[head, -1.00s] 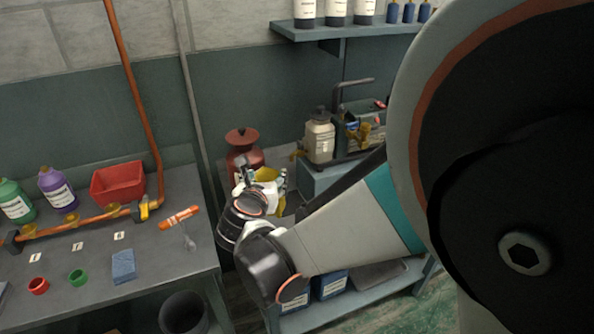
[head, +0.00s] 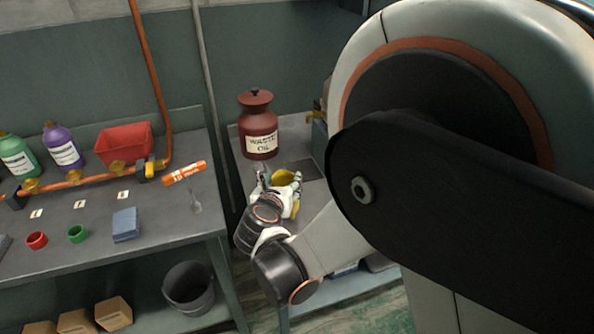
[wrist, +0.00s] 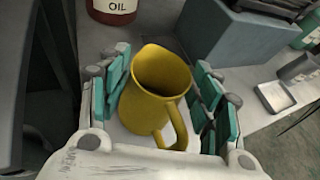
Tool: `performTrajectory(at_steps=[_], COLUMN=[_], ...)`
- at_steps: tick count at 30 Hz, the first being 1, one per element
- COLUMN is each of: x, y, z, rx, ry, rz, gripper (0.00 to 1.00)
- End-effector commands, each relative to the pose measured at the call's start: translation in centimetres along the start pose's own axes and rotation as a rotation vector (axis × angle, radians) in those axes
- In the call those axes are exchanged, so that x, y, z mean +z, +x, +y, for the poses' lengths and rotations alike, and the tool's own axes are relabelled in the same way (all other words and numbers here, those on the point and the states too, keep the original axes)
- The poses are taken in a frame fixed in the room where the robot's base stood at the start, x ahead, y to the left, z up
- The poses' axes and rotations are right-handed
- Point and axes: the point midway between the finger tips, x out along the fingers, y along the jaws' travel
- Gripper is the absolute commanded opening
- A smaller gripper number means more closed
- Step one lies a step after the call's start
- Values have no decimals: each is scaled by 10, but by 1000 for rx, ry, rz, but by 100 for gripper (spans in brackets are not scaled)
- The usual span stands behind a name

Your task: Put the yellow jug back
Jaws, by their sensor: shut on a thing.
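The yellow jug (wrist: 143,108) sits upright between the teal pads of my gripper (wrist: 163,85), its open mouth facing the wrist camera and its handle toward the palm. My gripper is shut on the jug. In the head view my gripper (head: 279,188) is over the front part of the right-hand bench, in front of the red waste oil can (head: 258,128). Only a little of the jug's yellow shows there, the rest hidden by my fingers and wrist. I cannot tell whether its base touches the bench top.
The left workbench (head: 165,222) holds a red bin (head: 124,146), green and purple bottles, an orange pipe, a blue sponge (head: 126,224) and small rings. A dark bucket (head: 189,287) stands below. A grey block (wrist: 228,40) is beyond the jug in the wrist view.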

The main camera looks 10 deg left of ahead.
Motion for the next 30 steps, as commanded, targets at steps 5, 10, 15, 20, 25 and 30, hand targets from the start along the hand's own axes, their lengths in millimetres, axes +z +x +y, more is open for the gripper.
performTrajectory(at_steps=[5,10,15,20,25,30], x=[-18,-38,-38,-38,-40,-40], y=[7,16,16,16,16,16], z=[1,3,3,3,3,3], rx=[0,0,0,0,0,0], ry=[0,0,0,0,0,0], rz=[0,0,0,0,0,0], gripper=[15,15,15,15,74,79])
